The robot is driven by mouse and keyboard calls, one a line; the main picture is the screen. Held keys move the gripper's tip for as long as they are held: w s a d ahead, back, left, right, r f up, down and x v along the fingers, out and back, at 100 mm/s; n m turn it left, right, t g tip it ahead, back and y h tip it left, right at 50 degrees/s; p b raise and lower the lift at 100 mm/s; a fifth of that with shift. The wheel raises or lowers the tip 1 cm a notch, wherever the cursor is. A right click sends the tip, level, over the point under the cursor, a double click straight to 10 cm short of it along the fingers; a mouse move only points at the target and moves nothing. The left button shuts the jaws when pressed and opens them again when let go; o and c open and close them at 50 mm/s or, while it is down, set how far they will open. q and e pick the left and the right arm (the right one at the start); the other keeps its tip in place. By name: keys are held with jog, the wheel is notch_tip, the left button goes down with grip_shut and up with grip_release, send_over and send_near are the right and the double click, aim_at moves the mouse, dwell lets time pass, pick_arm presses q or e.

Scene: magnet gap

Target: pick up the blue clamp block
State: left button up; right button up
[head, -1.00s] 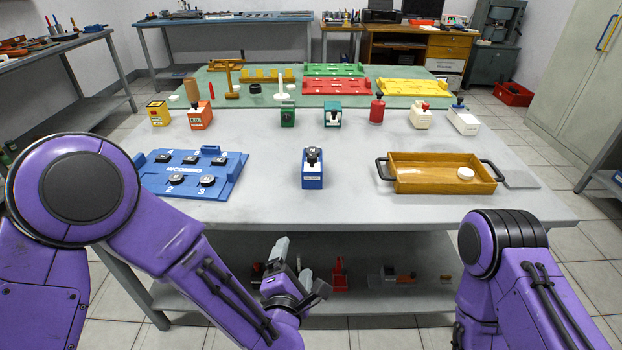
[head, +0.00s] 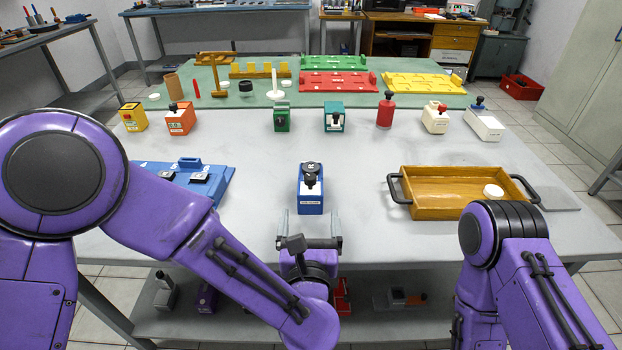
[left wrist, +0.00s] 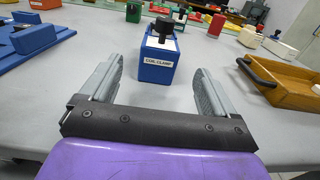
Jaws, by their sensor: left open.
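The blue clamp block (head: 311,192) stands upright on the grey table, with a black knob on top and a white label on its front. It also shows in the left wrist view (left wrist: 158,64), where the label reads "COIL CLAMP". My left gripper (head: 308,220) is open and empty at the table's front edge, just in front of the block. In the left wrist view the two grey fingers (left wrist: 158,88) are spread, and the block stands beyond their tips, roughly centred between them. My right arm shows at the lower right of the head view, but its gripper is out of view.
A wooden tray (head: 438,208) with black handles and a white disc stands to the right. A blue fixture board (head: 218,190) lies to the left, partly behind my arm. Behind stand a green block (head: 281,120), a teal block (head: 334,120) and a red bottle (head: 385,112). Table around the block is clear.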

aim_at(311, 184)
pick_arm(q)
jog(key=w, duration=1)
jog(key=shift+w+p, duration=0.3)
jog(key=shift+w, duration=0.1)
jog(key=shift+d+r, duration=0.1)
jog(key=c, duration=1.2)
